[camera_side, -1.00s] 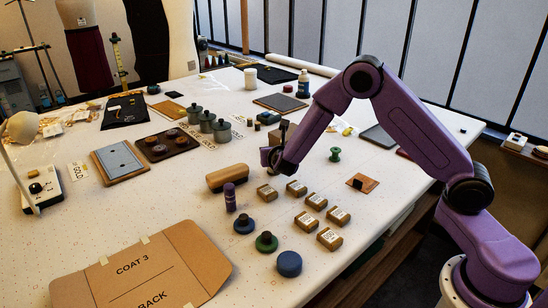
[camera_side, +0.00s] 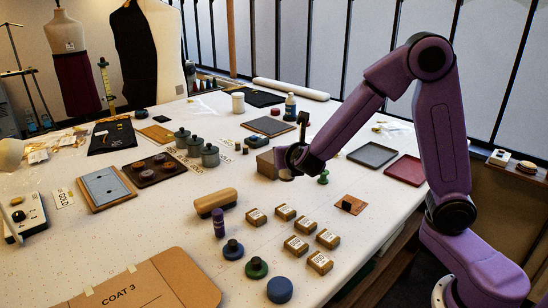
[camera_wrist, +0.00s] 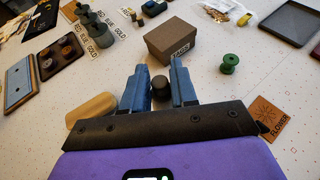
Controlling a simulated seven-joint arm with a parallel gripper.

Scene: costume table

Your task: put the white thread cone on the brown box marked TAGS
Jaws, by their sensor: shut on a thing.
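The brown box marked TAGS (camera_wrist: 168,40) lies beyond my fingertips in the wrist view, its top bare. In the side view the box (camera_side: 266,165) is partly hidden behind my gripper (camera_side: 286,160). In the wrist view my gripper (camera_wrist: 160,88) has its two blue fingers shut on a dark rounded thing (camera_wrist: 159,90), of which only the end facing the camera shows. I cannot tell what it is. A white cylinder (camera_side: 238,103), possibly the white thread cone, stands at the back of the table; I cannot be sure.
A green spool (camera_wrist: 229,64) stands right of the box. Grey lidded pots (camera_side: 210,156) stand left of it. A tan wooden block (camera_side: 216,202) and several small labelled boxes (camera_side: 295,246) lie nearer. A FLOWER tag (camera_wrist: 270,117) lies at right, with dark and red trays (camera_side: 372,155) behind.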

